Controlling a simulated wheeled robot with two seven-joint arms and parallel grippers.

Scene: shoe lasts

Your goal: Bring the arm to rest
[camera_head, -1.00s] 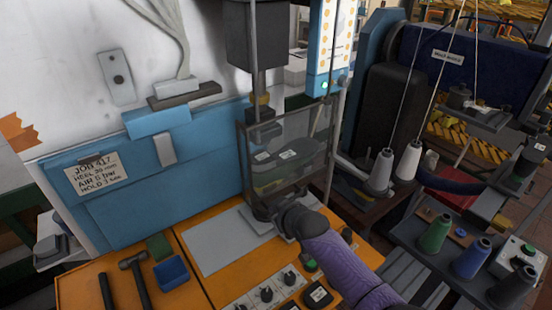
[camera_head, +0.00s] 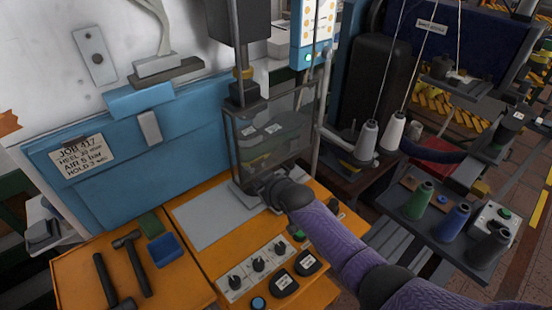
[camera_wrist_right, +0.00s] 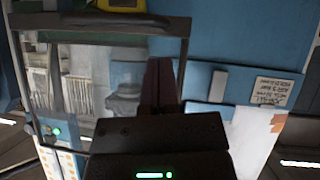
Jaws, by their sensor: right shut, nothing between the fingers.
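My right arm (camera_head: 335,243), in a purple sleeve, comes in from the lower right of the head view. Its dark wrist end is at the foot of the press, in front of the clear guard (camera_head: 297,120). The fingers are hard to make out there. In the right wrist view my right gripper (camera_wrist_right: 162,65) has its dark fingers together with nothing between them. The guard frame (camera_wrist_right: 100,22) shows close by in that view; contact cannot be told. My left gripper is not in view.
A blue panel with a job card (camera_head: 83,160) stands behind. At right are thread cones (camera_head: 453,222) on a grey shelf.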

